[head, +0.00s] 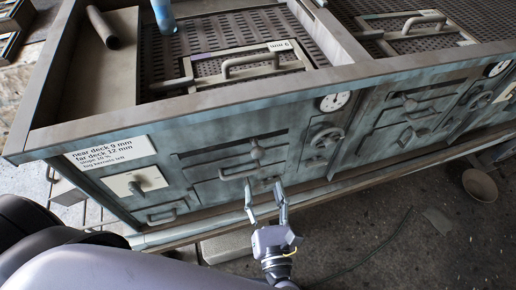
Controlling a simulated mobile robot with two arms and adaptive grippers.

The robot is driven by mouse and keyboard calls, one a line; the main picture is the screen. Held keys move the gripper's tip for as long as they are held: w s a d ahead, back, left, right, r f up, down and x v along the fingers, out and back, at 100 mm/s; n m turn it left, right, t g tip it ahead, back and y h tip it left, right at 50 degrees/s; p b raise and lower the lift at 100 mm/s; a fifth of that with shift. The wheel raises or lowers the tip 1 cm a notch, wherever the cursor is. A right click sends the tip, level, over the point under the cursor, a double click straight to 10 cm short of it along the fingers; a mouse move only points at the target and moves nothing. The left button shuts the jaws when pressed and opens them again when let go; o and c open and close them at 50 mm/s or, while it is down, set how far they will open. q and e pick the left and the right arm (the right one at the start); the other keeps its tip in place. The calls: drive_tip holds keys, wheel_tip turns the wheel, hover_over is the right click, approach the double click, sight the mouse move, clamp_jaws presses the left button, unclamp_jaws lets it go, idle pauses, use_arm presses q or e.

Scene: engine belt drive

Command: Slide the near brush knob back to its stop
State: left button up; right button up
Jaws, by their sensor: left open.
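My left gripper (264,190) points up at the front panel of the blue-grey machine, below its slots. Its two fingers are apart with nothing between them. A small knob (257,151) sits on a horizontal slot in the near panel, toward the slot's right part, above the fingertips and apart from them. I cannot tell for sure that it is the near brush knob, as no label names it. My right gripper is not in view.
A bar handle (238,173) is just below the slot, close to the left fingertip. Handwheels (325,136) and a dial (334,101) are to the right. A ledge (330,190) runs along the machine's foot. A bowl (480,185) lies on the open floor at right.

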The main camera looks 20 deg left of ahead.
sight(259, 157)
use_arm(q)
drive_tip(key=p+x, duration=0.3)
drive_tip(key=x, duration=0.8)
drive_tip(key=shift+w+d+r+p, duration=0.1)
drive_tip(key=shift+w+p, duration=0.15)
drive_tip(key=shift+p, duration=0.05)
drive_tip(key=shift+w, duration=0.4)
drive_tip(key=shift+a, duration=0.25)
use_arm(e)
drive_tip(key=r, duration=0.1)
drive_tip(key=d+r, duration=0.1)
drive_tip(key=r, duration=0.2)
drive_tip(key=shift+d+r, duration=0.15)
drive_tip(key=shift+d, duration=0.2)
use_arm(q)
drive_tip(key=shift+c, duration=0.5)
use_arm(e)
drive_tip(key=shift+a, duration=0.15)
use_arm(q)
drive_tip(key=c, duration=1.1)
